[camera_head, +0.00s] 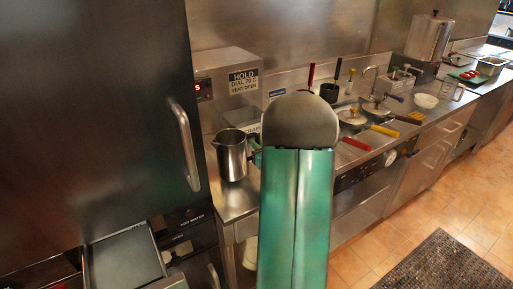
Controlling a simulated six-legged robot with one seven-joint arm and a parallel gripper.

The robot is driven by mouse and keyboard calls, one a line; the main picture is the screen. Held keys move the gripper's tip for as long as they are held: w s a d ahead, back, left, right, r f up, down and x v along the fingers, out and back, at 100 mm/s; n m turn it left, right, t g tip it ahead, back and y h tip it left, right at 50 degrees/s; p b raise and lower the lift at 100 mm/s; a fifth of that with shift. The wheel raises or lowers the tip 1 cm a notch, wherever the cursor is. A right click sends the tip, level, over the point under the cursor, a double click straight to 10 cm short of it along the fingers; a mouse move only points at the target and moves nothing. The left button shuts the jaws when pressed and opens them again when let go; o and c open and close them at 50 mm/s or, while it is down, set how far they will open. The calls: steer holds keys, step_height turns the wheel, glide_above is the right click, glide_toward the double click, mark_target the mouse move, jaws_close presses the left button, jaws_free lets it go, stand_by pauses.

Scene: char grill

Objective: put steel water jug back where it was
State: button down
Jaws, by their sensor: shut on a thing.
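The steel water jug (231,158) is upright at the left end of the steel counter, in front of the grey hold cabinet. My green arm covers the middle of the view. My gripper (254,154) shows only in part at the jug's right side, by its handle, and is shut on it. The fingertips are mostly hidden behind the arm and jug. I cannot tell whether the jug's base touches the counter (226,205) or hangs just above it.
A tall dark cabinet with a handle (185,147) stands close on the left. Lidded pans (352,116), coloured-handled tools (384,131), a white bowl (426,101) and a clear measuring jug (447,91) crowd the counter to the right. A dark mat (440,263) lies on the tiled floor.

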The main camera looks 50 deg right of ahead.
steer(key=shift+f, duration=0.8)
steer(key=c, duration=1.4)
jaws_free()
steer(key=shift+f, duration=0.1)
steer(key=shift+s, duration=0.25)
steer(key=v, duration=1.1)
steer(key=shift+s+a, duration=0.2)
